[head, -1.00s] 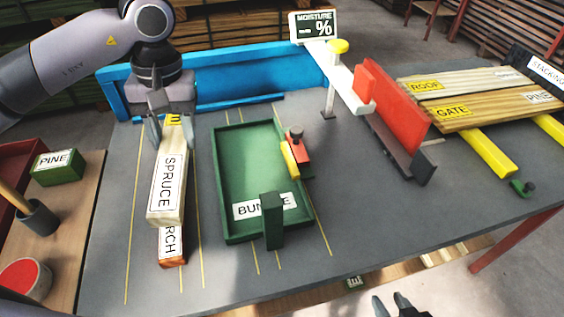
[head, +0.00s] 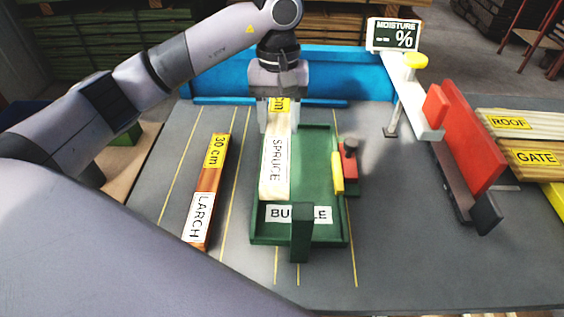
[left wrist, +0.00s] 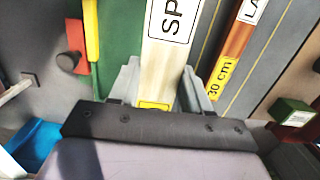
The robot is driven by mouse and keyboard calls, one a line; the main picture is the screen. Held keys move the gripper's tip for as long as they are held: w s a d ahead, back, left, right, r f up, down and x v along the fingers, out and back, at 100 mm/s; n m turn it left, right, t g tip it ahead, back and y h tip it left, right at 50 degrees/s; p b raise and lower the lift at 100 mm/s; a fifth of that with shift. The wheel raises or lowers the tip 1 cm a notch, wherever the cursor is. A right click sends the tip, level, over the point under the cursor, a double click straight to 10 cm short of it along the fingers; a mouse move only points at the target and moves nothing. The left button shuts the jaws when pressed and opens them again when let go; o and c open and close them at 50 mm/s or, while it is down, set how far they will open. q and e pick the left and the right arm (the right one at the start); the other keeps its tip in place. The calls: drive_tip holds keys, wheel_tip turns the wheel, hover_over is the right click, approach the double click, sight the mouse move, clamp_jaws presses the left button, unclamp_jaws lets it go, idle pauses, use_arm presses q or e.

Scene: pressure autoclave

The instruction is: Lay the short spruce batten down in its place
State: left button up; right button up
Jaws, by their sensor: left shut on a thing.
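The short spruce batten (head: 275,165) is pale wood with a SPRUCE label and a yellow tag at its far end. My left gripper (head: 278,115) is shut on that far end. The batten is over the left part of the green BUNDLE tray (head: 322,240), lengthwise along it; I cannot tell whether it touches the tray floor. In the left wrist view the spruce batten (left wrist: 170,65) sits between the two fingers (left wrist: 160,85). The larch batten (head: 206,190), reddish with a 30 cm tag, lies on the table left of the tray. My right gripper is not in view.
A red and yellow clamp (head: 345,168) sits at the tray's right edge. A green post (head: 300,235) stands at its front. The moisture sign (head: 393,36), a red fence (head: 465,130) and the ROOF (head: 512,122) and GATE (head: 530,158) boards are to the right. A blue rail (head: 345,78) runs behind.

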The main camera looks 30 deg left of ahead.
use_arm(q)
wheel_tip(320, 180, down, 11)
drive_tip(key=shift+f+p, duration=0.2)
drive_tip(key=shift+p, duration=0.15)
drive_tip(key=shift+f+b, duration=0.25)
drive_tip(key=shift+b, duration=0.05)
drive_tip(key=o, duration=1.2)
drive_tip(key=shift+r, duration=0.1)
drive_tip(key=r, duration=0.8)
drive_tip(key=w+r, duration=0.1)
drive_tip(key=r, duration=0.3)
drive_tip(key=shift+a+r+b, duration=0.15)
drive_tip(key=shift+a+b, duration=0.1)
drive_tip(key=shift+b, duration=0.05)
